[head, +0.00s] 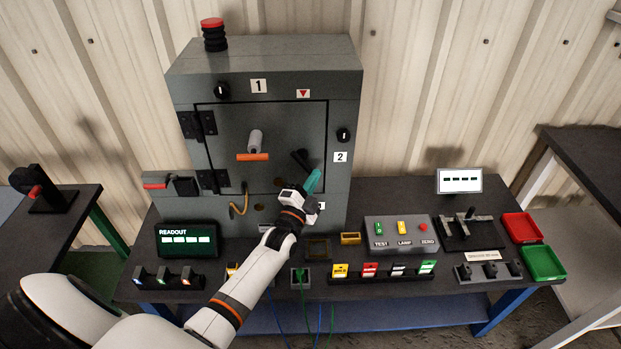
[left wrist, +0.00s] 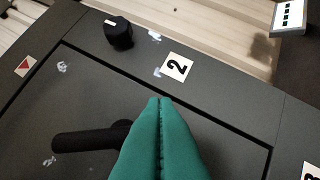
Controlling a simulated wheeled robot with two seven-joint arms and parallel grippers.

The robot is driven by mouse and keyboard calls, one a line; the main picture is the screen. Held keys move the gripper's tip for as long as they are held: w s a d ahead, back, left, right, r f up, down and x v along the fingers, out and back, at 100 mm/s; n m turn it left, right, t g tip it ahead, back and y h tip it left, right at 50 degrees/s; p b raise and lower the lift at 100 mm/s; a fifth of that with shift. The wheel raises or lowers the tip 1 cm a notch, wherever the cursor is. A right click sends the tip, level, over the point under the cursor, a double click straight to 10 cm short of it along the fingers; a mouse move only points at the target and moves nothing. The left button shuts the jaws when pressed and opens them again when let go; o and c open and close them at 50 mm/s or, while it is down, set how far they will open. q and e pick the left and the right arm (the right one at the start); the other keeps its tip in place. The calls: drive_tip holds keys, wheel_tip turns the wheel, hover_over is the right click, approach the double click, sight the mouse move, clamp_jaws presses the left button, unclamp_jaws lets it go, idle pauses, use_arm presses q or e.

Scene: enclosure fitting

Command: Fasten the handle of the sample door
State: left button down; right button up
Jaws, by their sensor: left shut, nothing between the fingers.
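The door (head: 228,125) sits flush in the front of the grey cabinet, hinged on its left. Its black handle (head: 301,158) is at the right of the door and slants up-left in the head view. In the left wrist view the handle (left wrist: 88,138) runs leftward from behind my fingers, which hide one end. My left gripper (head: 316,172) is shut and empty, its teal fingers just right of the handle and in front of the door's right edge. The shut fingertips (left wrist: 160,100) point toward the "2" label. I cannot tell whether they touch the handle. My right gripper is not in view.
A black knob (head: 344,135) sits on the frame beside label "2", another (head: 222,90) beside label "1". An orange-and-grey fitting (head: 253,155) sticks out of the door. A button box (head: 401,235), a readout (head: 187,240) and red and green trays stand on the bench.

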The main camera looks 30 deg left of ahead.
use_arm(q)
drive_tip(key=m, duration=0.1)
drive_tip(key=a+m+g+p, duration=0.1)
drive_tip(key=m, duration=0.1)
drive_tip(key=f+m+g+h+p, duration=0.1)
drive_tip(key=shift+s+a+m, duration=0.3)
drive_tip(key=shift+s+m, duration=0.05)
drive_tip(key=shift+m, duration=0.05)
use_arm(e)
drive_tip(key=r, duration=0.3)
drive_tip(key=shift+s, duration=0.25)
use_arm(q)
drive_tip(key=shift+p, duration=0.3)
